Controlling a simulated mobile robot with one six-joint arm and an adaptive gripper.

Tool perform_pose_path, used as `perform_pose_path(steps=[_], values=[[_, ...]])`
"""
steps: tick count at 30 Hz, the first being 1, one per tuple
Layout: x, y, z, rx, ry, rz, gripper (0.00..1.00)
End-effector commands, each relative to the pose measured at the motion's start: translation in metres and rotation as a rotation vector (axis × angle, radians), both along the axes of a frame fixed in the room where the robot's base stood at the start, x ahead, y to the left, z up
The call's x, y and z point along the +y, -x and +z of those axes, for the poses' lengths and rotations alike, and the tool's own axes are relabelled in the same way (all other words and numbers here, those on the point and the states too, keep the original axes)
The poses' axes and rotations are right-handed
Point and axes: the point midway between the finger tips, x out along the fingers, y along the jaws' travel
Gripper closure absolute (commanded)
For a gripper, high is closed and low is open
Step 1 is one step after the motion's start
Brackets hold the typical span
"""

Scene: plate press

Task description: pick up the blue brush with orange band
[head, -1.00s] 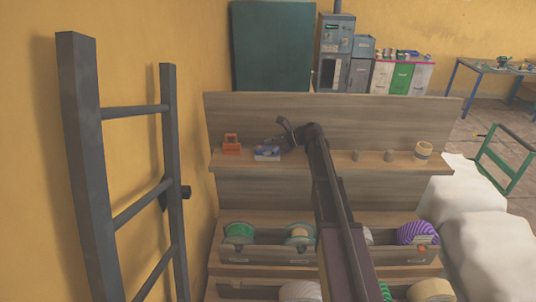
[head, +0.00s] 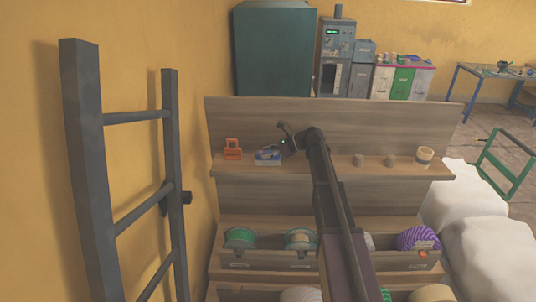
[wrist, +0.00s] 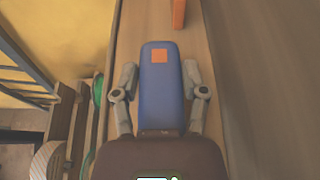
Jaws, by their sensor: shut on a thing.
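The blue brush with an orange band (wrist: 161,95) lies lengthwise between my gripper's two fingers in the wrist view; its orange patch is near the far end. In the head view the brush (head: 267,156) is a small blue and pale shape on the upper shelf. My gripper (wrist: 160,72) is shut on it, one finger along each side. In the head view my gripper (head: 283,143) is at the brush's right side, low over the shelf. Whether the brush still touches the shelf I cannot tell.
An orange object (head: 232,149) stands left of the brush on the wooden shelf (head: 335,170). Small grey pieces (head: 358,160) and a tape roll (head: 424,155) stand to the right. A back board rises behind. A dark ladder (head: 85,160) stands at the left. Spools fill bins below.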

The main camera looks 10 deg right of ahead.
Motion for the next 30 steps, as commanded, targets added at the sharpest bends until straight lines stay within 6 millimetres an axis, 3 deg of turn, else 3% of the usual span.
perform_pose_path(steps=[15,30], values=[[0.0,0.0,0.039,0.0,-0.001,0.0,0.94],[-0.047,0.106,0.045,0.0,-0.001,-0.002,0.94]])
